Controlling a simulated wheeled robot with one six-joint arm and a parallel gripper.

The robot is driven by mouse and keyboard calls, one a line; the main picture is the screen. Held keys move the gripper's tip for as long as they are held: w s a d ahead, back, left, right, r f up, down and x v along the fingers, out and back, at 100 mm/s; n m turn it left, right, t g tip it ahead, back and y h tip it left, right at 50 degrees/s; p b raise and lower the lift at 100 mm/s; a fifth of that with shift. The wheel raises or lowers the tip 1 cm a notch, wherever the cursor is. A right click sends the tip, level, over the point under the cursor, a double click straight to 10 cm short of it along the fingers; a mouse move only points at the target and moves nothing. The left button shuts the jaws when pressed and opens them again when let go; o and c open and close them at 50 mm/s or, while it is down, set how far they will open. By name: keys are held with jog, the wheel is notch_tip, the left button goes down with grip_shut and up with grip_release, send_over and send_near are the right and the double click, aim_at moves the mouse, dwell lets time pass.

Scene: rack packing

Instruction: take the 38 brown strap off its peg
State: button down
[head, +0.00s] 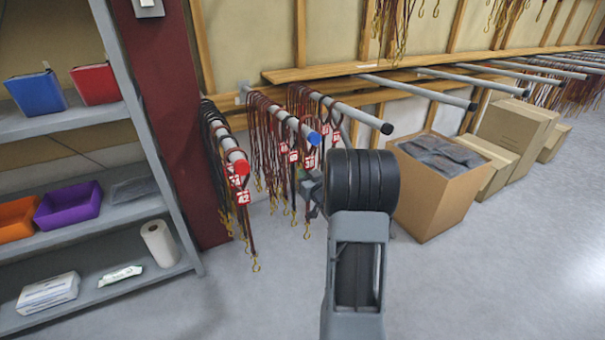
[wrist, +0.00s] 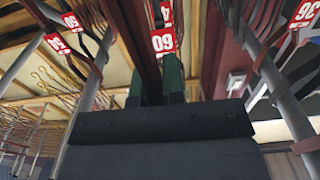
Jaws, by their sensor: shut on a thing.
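Brown straps with red number tags hang from grey pegs on the wall. In the head view a tag that seems to read 38 (head: 309,163) hangs under the blue-ended peg (head: 312,137). My gripper's green fingers (wrist: 157,88) show in the wrist view, shut on a dark brown strap (wrist: 138,35) that runs up between them. A red tag (wrist: 162,41) beside this strap seems to read 60 or 09, so I cannot confirm the held strap's number. In the head view my own arm hides most of the gripper.
A red-ended peg (head: 238,160) with dark straps and a 42 tag (head: 243,198) is to the left. A bare grey peg (head: 418,91) is to the right. An open cardboard box (head: 425,205) stands on the floor. Grey shelves (head: 150,208) stand at left.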

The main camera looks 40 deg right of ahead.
jog(key=s+a+p, duration=0.2)
jog(key=s, duration=1.3)
jog(key=shift+s, duration=0.25)
jog(key=shift+a, duration=0.1)
